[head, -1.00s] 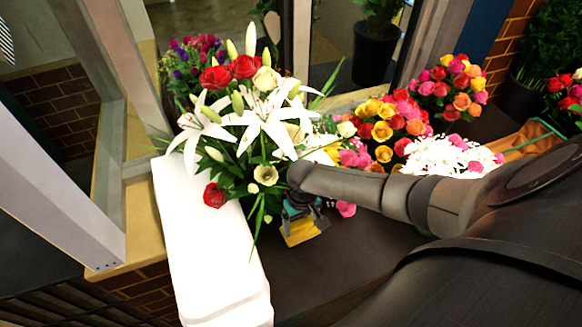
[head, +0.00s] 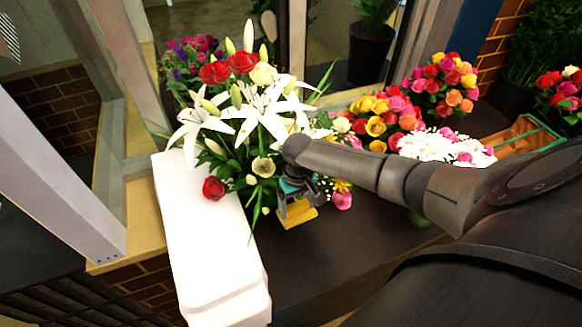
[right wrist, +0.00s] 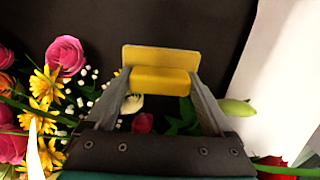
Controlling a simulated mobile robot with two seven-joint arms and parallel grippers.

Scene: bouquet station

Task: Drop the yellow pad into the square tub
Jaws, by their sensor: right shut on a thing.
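The yellow pad (head: 300,215) is a small flat block with a raised grip part. My right gripper (head: 297,199) is shut on it and holds it in front of the lily bouquet, over the dark counter. In the right wrist view the pad (right wrist: 161,55) lies between the two fingertips (right wrist: 160,84). I cannot make out a square tub in either view. My left gripper is not in view.
A bouquet of white lilies and red roses (head: 262,112) stands close behind my right gripper. A long white block (head: 205,240) lies to the left. More bouquets (head: 375,122) stand behind my arm. The dark counter (head: 330,250) is bare in front.

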